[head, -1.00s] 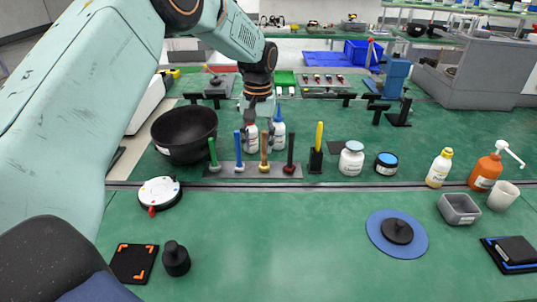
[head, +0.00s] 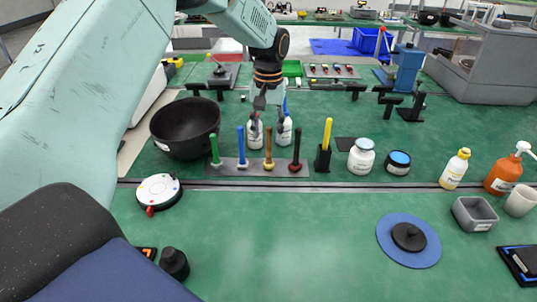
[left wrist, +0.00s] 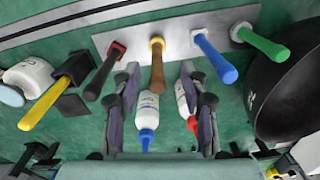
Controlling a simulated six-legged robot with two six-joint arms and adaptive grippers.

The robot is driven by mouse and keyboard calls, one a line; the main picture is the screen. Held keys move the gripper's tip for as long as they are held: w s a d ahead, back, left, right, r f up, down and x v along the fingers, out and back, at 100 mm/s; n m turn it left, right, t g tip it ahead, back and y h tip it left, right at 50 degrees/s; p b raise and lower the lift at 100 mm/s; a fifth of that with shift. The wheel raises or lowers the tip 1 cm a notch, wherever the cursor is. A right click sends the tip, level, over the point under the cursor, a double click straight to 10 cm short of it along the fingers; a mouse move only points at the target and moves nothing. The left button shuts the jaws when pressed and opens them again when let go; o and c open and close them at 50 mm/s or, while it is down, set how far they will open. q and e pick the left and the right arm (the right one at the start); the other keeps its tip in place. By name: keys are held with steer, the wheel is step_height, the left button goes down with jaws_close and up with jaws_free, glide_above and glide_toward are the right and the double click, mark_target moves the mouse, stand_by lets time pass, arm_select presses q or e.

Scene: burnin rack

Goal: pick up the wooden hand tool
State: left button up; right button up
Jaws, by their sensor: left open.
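The wooden hand tool (head: 268,146) has a brown handle and a yellowish lower end, and stands upright in a grey rack (head: 227,168) between a blue-handled tool (head: 241,142) and a dark red one (head: 297,146). My left gripper (head: 268,117) is open and empty, pointing down just above and behind the wooden handle. In the left wrist view the wooden tool (left wrist: 157,65) lies centrally in line with the gap between the open fingers (left wrist: 158,105). No contact is visible. My right gripper is out of view.
A green-handled tool (head: 214,149) stands at the rack's left end, beside a black bowl (head: 185,142). Two white bottles (head: 255,135) (head: 284,134) stand close behind the rack. A yellow-handled tool (head: 325,140) in a black holder is to the right.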

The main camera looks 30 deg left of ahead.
mark_target(269, 159)
arm_select(q)
steer(key=f, duration=0.6)
steer(key=shift+w+d+b, duration=0.25)
steer(key=shift+w+b, duration=0.15)
steer(key=shift+s+a+f, duration=0.1)
steer(key=shift+f, duration=0.2)
steer(key=shift+a+f, duration=0.3)
steer(key=shift+d, duration=0.25)
steer(key=shift+c, duration=1)
steer(key=shift+a, duration=0.2)
steer(key=c, duration=0.6)
steer(key=shift+d, duration=0.15)
jaws_close()
steer(key=shift+r, duration=0.1)
